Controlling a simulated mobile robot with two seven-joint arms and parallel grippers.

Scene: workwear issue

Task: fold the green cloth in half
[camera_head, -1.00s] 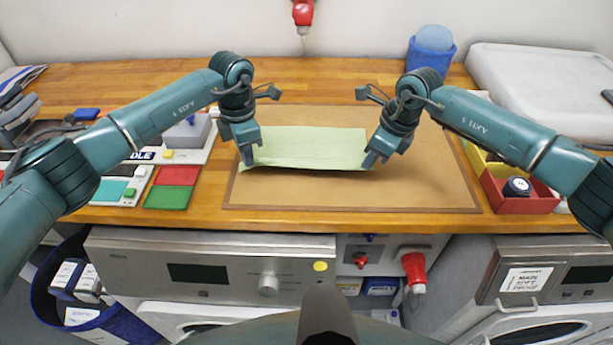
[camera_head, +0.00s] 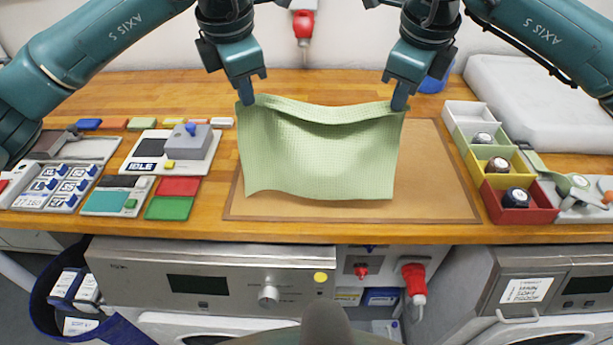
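The green cloth (camera_head: 318,160) hangs over the brown mat (camera_head: 435,190), its upper edge raised and sagging in the middle between the two grippers. My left gripper (camera_head: 247,95) is shut on the cloth's upper left corner. My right gripper (camera_head: 401,98) is shut on the upper right corner. The lower edge of the cloth is near the front of the mat; whether it touches the mat is hard to tell.
A grey device on a white board (camera_head: 172,150) and red and green plates (camera_head: 170,207) lie to the left. A white case (camera_head: 540,100) is at the back right. The mat's right side is bare.

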